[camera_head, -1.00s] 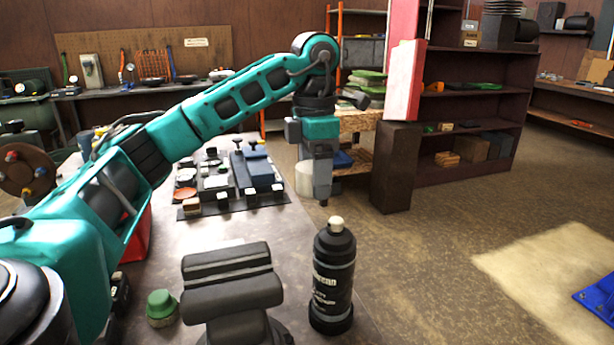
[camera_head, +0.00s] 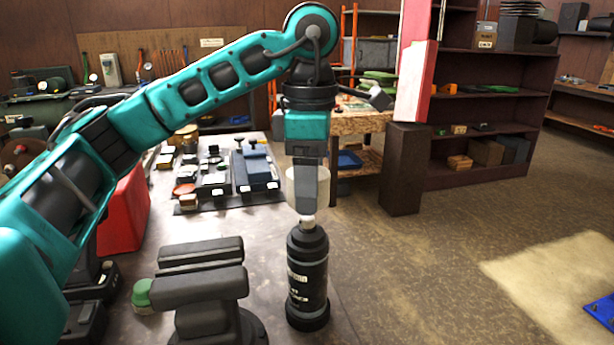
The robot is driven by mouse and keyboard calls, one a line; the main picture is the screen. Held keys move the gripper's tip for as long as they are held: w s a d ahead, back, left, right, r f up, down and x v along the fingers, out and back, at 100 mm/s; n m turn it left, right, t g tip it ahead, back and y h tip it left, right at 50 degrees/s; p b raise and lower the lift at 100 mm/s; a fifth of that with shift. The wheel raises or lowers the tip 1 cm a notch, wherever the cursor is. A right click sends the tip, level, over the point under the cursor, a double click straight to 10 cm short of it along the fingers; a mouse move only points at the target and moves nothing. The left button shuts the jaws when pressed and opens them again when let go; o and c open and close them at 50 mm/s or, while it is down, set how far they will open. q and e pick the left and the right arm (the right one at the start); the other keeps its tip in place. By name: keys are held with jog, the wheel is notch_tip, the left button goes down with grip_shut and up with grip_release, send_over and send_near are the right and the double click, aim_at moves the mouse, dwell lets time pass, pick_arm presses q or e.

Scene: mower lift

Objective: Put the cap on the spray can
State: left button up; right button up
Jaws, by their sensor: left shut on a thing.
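The black spray can (camera_head: 307,275) stands upright near the right edge of the workbench, with its pale nozzle (camera_head: 307,223) bare at the top. My left gripper (camera_head: 306,208) points down above the can. It is shut on a cream cylindrical cap (camera_head: 292,187), whose sides show to the left and right of the near finger. In the picture the fingertip meets the top of the nozzle; I cannot tell whether they touch. The cap's middle is hidden by the finger. My right gripper is not in view.
A dark vise (camera_head: 200,285) stands left of the can, with a green round object (camera_head: 143,294) partly hidden behind it. A mat with tools (camera_head: 232,205) lies farther back. A red box (camera_head: 122,215) is at the left.

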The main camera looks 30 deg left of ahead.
aim_at(309, 219)
pick_arm(q)
jog(key=shift+f, duration=0.8)
notch_tip(309, 219, down, 2)
jog(key=shift+f+b, duration=0.1)
jog(key=shift+b, duration=0.5)
jog(key=shift+f+b, duration=0.6)
jog(key=shift+f, duration=0.2)
jog(key=shift+r, duration=0.2)
jog(key=shift+r+p, duration=0.5)
jog(key=shift+p, duration=0.05)
jog(key=shift+f+b, duration=0.9)
jog(key=shift+f, duration=0.2)
dwell(0.7)
jog(key=o, duration=0.7)
